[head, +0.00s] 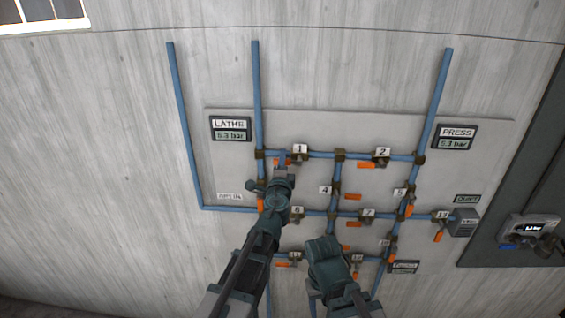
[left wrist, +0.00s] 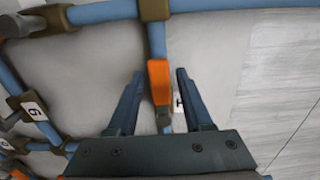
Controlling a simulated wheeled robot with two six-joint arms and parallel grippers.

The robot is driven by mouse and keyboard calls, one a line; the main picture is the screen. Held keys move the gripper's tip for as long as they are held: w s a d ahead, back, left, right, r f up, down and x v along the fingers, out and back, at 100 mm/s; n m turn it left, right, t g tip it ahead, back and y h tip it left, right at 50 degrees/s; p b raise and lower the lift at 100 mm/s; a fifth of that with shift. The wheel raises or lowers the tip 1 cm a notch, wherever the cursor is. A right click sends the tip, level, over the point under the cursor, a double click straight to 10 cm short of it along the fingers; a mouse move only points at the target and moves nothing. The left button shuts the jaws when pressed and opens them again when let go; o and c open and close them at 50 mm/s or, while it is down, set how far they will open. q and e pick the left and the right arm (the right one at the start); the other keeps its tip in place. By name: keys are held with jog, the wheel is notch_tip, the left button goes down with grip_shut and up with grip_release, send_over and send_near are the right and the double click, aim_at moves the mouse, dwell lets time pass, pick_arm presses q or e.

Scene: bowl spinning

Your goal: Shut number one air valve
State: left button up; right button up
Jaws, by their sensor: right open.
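The number one valve, under its white 1 tag (head: 300,148), sits on the upper horizontal blue pipe in the head view. Its orange handle (head: 280,163) shows just below the pipe, partly covered by my left gripper. My left gripper (head: 268,175) is open, below and left of that tag, over the left vertical pipe. In the left wrist view, the open left fingers (left wrist: 157,88) stand either side of a different orange handle (left wrist: 158,75) on a blue pipe, lying in line with it. That valve's tag is mostly hidden. My right gripper (head: 325,243) is open and empty, lower down before the panel.
More numbered valves, including 2 (head: 382,152), 4 (head: 325,190) and 6 (head: 298,211), sit close by on the pipes. The LATHE gauge (head: 230,128) and PRESS gauge (head: 456,137) flank the panel. Bare wall (head: 100,170) lies to the left.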

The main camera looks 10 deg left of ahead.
pick_arm(q)
grip_shut()
dwell(1.2)
